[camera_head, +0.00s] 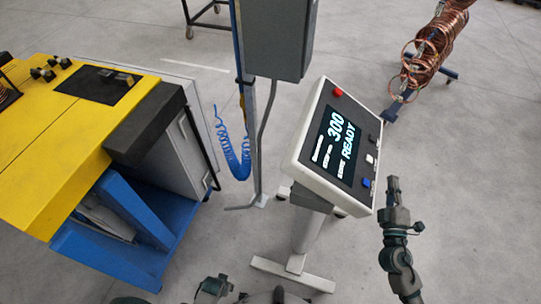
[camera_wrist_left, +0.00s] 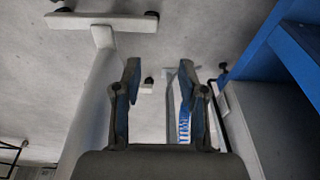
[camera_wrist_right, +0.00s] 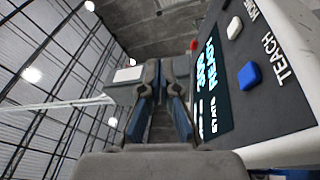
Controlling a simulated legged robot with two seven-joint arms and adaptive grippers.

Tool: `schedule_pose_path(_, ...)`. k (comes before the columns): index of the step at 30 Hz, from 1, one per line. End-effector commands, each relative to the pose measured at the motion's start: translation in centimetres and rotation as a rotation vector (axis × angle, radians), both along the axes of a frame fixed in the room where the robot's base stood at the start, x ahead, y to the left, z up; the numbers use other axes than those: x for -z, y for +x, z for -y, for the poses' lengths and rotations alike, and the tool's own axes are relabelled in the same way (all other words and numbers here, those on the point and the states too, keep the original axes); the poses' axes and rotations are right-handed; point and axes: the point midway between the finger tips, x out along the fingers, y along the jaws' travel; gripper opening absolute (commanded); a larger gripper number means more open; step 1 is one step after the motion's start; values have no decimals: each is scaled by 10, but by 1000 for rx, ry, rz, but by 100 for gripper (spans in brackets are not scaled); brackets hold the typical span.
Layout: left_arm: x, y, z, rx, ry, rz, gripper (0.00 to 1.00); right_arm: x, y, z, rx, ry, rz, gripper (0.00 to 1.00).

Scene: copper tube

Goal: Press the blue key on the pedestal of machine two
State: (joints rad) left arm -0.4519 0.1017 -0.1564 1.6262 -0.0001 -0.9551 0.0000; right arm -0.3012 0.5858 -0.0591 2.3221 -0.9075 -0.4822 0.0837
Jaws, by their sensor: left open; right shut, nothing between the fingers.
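A tilted control panel (camera_head: 318,135) on a pedestal shows "300" and "READY" on its screen. The blue key (camera_head: 366,183) is at the panel's lower right edge; the right wrist view shows it large (camera_wrist_right: 249,75), beside the word TEACH. No machine number can be read. My right gripper (camera_head: 392,184) is shut and empty, just right of the blue key and apart from it in the head view. It also shows in the right wrist view (camera_wrist_right: 163,82). My left gripper (camera_wrist_left: 158,78) is open and empty, low near the pedestal post; part of its arm shows at the head view's bottom edge.
A white key (camera_head: 370,159) and a black key sit above the blue one, with a red button (camera_head: 338,92) at the panel's top. A yellow and blue machine (camera_head: 70,120) stands left. A grey box (camera_head: 278,38) on a post stands behind. Copper coils (camera_head: 425,60) stand far right.

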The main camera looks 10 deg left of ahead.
Motion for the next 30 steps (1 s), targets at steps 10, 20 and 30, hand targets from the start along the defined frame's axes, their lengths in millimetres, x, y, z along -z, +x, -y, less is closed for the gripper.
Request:
schedule_pose_path(10,112,-82,-14,13,8,-71,42,-73,-6,-96,-491,-1161,317,0)
schedule_pose_path(20,168,-174,-31,26,16,-114,42,-27,28,6,-592,-2087,-96,0)
schedule_pose_path(30,170,-182,-34,28,16,-117,42,-27,31,20,-583,-2154,-160,0)
